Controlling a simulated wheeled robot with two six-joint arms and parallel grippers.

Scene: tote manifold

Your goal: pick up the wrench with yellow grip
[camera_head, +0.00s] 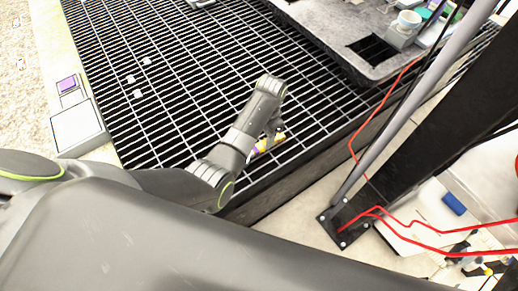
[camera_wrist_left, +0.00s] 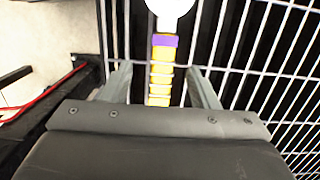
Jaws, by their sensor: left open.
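The wrench with yellow grip (camera_head: 271,143) lies on the dark metal grating, partly hidden by my left arm and gripper in the head view. In the left wrist view its yellow banded handle (camera_wrist_left: 161,76) runs up the picture, with a purple band and a pale, cut-off end at the top. My left gripper (camera_head: 272,128) is right at the wrench. In the wrist view its two fingers (camera_wrist_left: 160,72) stand apart, one on each side of the handle, with gaps visible on both sides. My right gripper is not in view.
The grating (camera_head: 180,60) has open slots and a raised front edge. A grey worktop (camera_head: 310,25) with a cup (camera_head: 408,20) stands at the back right. A dark post (camera_head: 430,130) and red cables (camera_head: 400,222) are at the right. Small pale pieces lie on the grating at the left.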

